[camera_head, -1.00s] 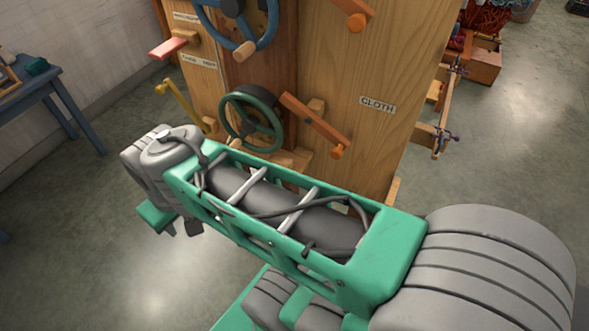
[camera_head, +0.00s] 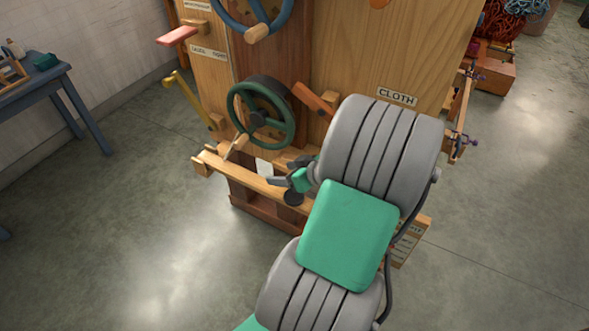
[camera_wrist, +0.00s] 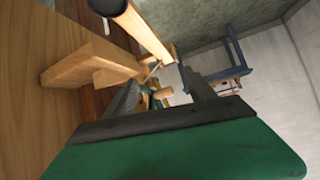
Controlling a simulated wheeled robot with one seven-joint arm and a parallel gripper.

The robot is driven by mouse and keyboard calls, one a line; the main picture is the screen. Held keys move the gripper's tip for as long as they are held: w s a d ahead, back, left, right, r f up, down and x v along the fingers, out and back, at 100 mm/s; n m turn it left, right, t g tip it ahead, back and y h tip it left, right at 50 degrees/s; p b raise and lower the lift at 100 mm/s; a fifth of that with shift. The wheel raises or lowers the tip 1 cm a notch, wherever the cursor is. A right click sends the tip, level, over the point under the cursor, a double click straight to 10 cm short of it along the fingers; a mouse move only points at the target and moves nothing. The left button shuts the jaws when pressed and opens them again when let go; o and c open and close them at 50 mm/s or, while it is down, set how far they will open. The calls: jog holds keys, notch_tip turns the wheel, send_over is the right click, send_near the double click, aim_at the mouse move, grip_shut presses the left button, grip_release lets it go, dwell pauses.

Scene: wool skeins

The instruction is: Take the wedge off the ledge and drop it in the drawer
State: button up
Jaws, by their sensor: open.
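My gripper (camera_head: 284,186) is open, with its dark fingers in front of the wooden ledge (camera_head: 232,169) at the machine's foot. In the wrist view the two fingers of my gripper (camera_wrist: 160,92) stand apart, and I see nothing held between them. I cannot clearly single out the wedge; small pale wooden pieces show around the ledge, partly hidden by my arm. I cannot make out an open drawer; my arm covers part of the machine's lower right.
The wooden cabinet carries a green handwheel (camera_head: 261,114), a blue handwheel (camera_head: 256,28), an orange lever (camera_head: 312,97) and a yellow lever (camera_head: 187,98). A blue table (camera_head: 55,77) stands at the left wall. Floor at left is clear.

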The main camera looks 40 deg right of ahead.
aim_at(292, 159)
jog(key=s+d+m+t+h, duration=0.2)
jog(key=s+d+t+h, duration=0.1)
jog(key=d, duration=0.4)
jog(key=x, duration=0.7)
jog(key=shift+w+d+f, duration=0.15)
jog(key=shift+d+f, duration=0.15)
jog(key=shift+f, duration=0.1)
jog(key=shift+c, duration=0.2)
grip_shut()
